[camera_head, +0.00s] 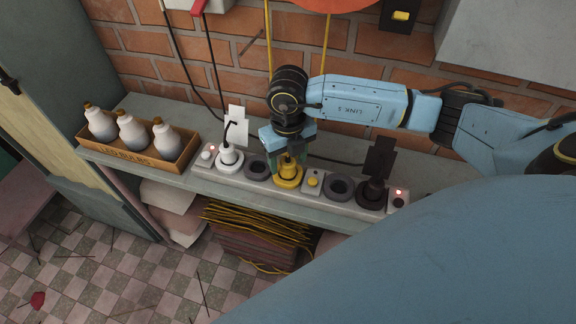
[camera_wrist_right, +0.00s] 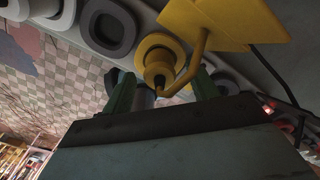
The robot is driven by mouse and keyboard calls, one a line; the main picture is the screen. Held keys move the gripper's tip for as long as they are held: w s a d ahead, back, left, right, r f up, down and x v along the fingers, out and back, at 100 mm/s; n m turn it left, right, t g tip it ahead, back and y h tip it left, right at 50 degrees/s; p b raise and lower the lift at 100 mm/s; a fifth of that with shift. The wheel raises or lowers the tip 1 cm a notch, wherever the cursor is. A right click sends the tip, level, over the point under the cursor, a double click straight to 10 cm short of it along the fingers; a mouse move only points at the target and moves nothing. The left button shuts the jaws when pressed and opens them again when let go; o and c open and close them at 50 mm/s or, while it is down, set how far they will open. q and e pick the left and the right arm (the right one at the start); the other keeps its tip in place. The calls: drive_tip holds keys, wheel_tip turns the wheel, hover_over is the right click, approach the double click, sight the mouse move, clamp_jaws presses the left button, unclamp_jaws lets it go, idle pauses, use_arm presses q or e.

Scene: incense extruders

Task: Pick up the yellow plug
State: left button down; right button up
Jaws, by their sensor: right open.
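The yellow plug (camera_head: 288,171) sits in a yellow-ringed socket of the grey strip on the shelf. In the right wrist view the plug (camera_wrist_right: 158,66) shows a yellow bent stem and a large flat yellow tag (camera_wrist_right: 215,22). The tag is mostly hidden in the head view by my right gripper. My right gripper (camera_head: 289,157) points down over the plug. In the wrist view its two green fingers (camera_wrist_right: 163,91) are apart, one to each side of the plug. I cannot tell whether they touch it. My left gripper is in neither view.
A white plug (camera_head: 229,158) with a white tag and a black plug (camera_head: 373,190) with a black tag stand in the same strip. Empty dark sockets (camera_head: 257,167) (camera_head: 339,187) flank the yellow one. A box (camera_head: 133,155) of bottles is at left; a brick wall (camera_head: 225,60) stands behind.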

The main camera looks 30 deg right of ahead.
drive_tip(key=shift+f, duration=0.5)
drive_tip(key=shift+c, duration=0.2)
drive_tip(key=c, duration=1)
drive_tip(key=shift+r, duration=0.1)
drive_tip(key=shift+c, duration=0.2)
